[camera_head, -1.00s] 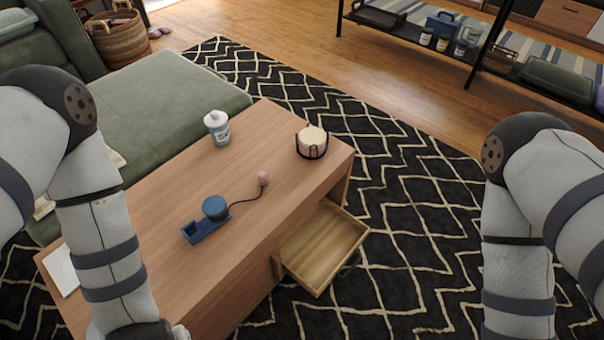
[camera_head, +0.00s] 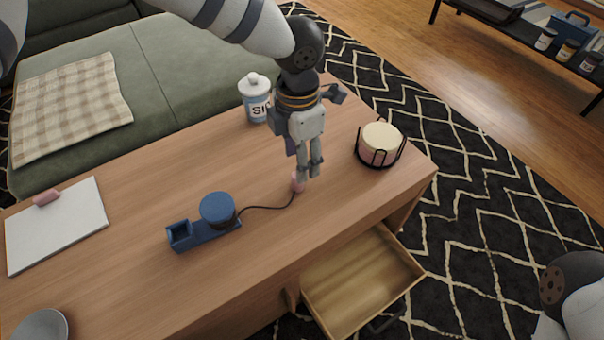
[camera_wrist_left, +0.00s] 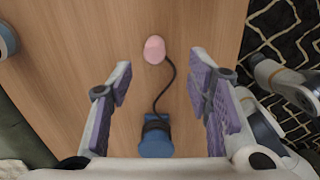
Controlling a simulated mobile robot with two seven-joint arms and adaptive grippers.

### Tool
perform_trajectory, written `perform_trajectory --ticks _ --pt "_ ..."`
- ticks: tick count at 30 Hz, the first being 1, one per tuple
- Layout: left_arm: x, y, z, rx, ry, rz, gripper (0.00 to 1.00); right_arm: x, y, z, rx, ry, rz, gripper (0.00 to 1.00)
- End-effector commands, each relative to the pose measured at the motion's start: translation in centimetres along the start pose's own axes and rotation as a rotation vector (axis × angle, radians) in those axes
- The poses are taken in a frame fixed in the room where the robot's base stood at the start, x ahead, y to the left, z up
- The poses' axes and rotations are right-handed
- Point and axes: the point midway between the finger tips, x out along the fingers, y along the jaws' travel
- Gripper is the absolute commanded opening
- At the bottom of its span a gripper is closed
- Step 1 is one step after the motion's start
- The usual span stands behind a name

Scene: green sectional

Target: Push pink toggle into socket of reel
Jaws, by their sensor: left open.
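The pink toggle (camera_head: 297,183) lies on the wooden table at the end of a dark cord. It also shows in the left wrist view (camera_wrist_left: 154,50), ahead of and between the spread fingers. The cord runs to the blue reel (camera_head: 217,209), which has a square open socket (camera_head: 180,236) at its left end. The reel also shows at the bottom of the wrist view (camera_wrist_left: 156,138). My left gripper (camera_head: 309,176) is open and points down above the table by the toggle, partly covering it in the head view.
A white bottle (camera_head: 256,97) stands behind my left gripper. A candle in a black wire holder (camera_head: 380,145) stands to its right. An open drawer (camera_head: 362,283) juts from the table front.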

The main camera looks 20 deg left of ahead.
Motion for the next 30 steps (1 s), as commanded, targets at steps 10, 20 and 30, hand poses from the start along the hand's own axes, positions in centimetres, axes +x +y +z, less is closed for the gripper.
perform_trajectory --ticks 10,20,30 --pt "4.9 0.5 0.0 0.000 0.003 0.000 0.46 1.4 -0.1 -0.5 -0.002 -0.019 0.000 0.45" --pt "7.9 0.8 0.1 0.001 -0.001 0.002 0.46 2.1 -0.2 -0.7 -0.003 -0.030 0.000 0.45" --pt "7.8 0.8 0.1 0.001 0.000 0.002 0.03 2.1 -0.2 -0.7 -0.003 -0.030 0.000 0.45"
